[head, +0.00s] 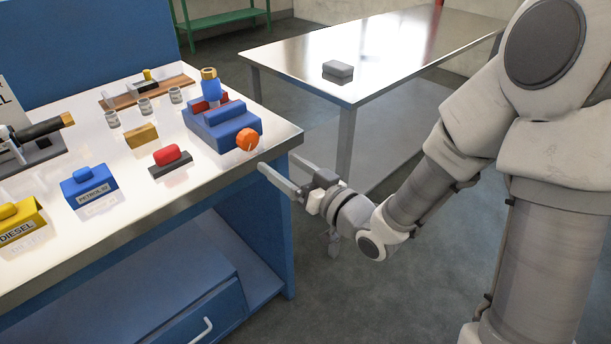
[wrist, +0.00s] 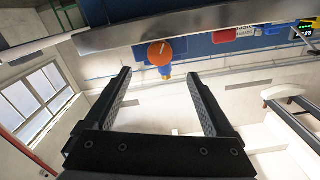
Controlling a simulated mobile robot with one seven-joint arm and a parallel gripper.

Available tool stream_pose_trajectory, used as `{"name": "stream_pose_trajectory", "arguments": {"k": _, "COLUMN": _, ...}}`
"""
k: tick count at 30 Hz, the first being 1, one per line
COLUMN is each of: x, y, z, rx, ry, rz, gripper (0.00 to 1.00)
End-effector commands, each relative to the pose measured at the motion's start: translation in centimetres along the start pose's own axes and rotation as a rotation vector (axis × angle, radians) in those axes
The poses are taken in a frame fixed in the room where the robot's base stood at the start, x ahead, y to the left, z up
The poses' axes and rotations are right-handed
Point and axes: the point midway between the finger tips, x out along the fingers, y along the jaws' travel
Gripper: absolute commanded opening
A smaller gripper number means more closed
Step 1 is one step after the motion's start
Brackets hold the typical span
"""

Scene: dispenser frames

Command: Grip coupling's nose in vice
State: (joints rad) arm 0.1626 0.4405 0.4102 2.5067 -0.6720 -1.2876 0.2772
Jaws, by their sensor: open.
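The blue vice (head: 218,128) stands near the bench's right corner, with red parts at its top and a round orange knob (head: 248,139) on its front. The coupling (head: 211,87) stands upright at the vice's top, brass hex end up and blue body below. Its lower end is hidden, so I cannot tell if the vice grips it. My gripper (head: 276,161) is open and empty, just off the bench's right edge, apart from the knob. In the wrist view the orange knob (wrist: 161,53) shows beyond the open fingers (wrist: 160,80).
The bench (head: 150,205) carries a yellow DIESEL block (head: 20,222), a blue PETROL block (head: 88,187), a red-topped piece (head: 168,157), a brass block (head: 141,135) and small clear jars. A metal table (head: 400,45) with a grey box (head: 338,69) stands behind. Floor between is clear.

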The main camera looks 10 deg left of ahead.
Motion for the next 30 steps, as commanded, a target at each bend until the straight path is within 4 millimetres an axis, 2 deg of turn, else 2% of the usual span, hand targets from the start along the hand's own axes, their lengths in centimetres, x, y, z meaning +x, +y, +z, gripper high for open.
{"name": "stream_pose_trajectory", "arguments": {"k": 2, "x": -0.7, "y": -0.1, "z": -0.5, "rx": 0.005, "ry": -0.003, "rz": 0.000, "gripper": 0.89}}
{"name": "stream_pose_trajectory", "arguments": {"k": 12, "x": -3.1, "y": -0.1, "z": -0.5, "rx": 0.006, "ry": -0.003, "rz": 0.002, "gripper": 0.89}}
{"name": "stream_pose_trajectory", "arguments": {"k": 30, "x": -5.1, "y": 0.1, "z": -0.5, "rx": 0.002, "ry": -0.002, "rz": 0.000, "gripper": 0.89}}
